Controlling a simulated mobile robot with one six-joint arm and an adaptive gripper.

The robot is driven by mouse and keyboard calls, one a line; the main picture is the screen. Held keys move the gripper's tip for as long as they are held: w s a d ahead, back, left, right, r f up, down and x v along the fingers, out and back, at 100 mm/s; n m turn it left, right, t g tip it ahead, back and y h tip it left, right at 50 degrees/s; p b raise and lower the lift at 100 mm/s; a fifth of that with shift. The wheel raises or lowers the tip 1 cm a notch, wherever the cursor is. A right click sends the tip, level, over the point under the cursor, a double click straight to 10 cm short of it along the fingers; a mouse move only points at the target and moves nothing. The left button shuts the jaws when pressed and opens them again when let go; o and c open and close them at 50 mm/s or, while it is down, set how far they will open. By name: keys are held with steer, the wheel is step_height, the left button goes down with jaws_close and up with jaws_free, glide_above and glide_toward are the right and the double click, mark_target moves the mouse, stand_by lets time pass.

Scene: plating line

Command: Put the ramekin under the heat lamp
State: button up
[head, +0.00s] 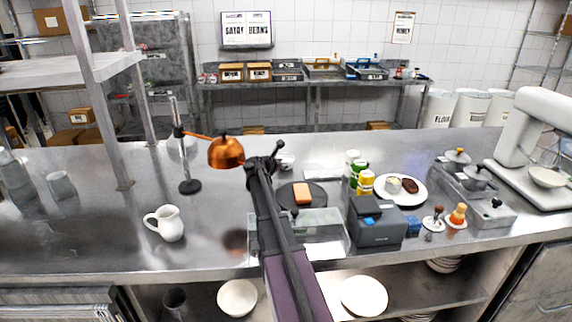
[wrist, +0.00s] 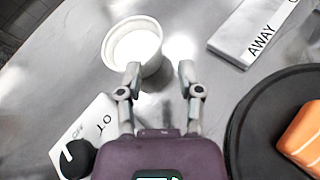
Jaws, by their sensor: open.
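The white ramekin (wrist: 107,48) stands upright on the steel counter in the wrist view. In the head view it shows as a small white cup (head: 287,161) just right of my gripper (head: 264,163). My gripper also shows in the wrist view (wrist: 160,72), with its fingers spread and nothing between them. The left fingertip overlaps the ramekin's near rim in the picture; I cannot tell whether they touch. The heat lamp has a copper shade (head: 226,153) on an arm from a dark stand (head: 190,187), left of my gripper. The counter below the shade looks bare.
A black round board (head: 316,204) with an orange block (head: 303,194) lies right of my gripper. A white strip marked AWAY (wrist: 255,30) lies beyond it. A white pitcher (head: 167,223) stands left. A dark grey machine (head: 378,226) stands right. The counter's left middle is open.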

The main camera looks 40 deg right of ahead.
steer(key=shift+w+d, duration=0.2)
steer(key=shift+d, duration=0.35)
steer(key=b+x, duration=0.1)
steer(key=x, duration=0.3)
steer(key=shift+f+b, duration=0.15)
steer(key=shift+b, duration=0.2)
steer(key=shift+w+d, duration=0.1)
steer(key=shift+d, duration=0.35)
jaws_close()
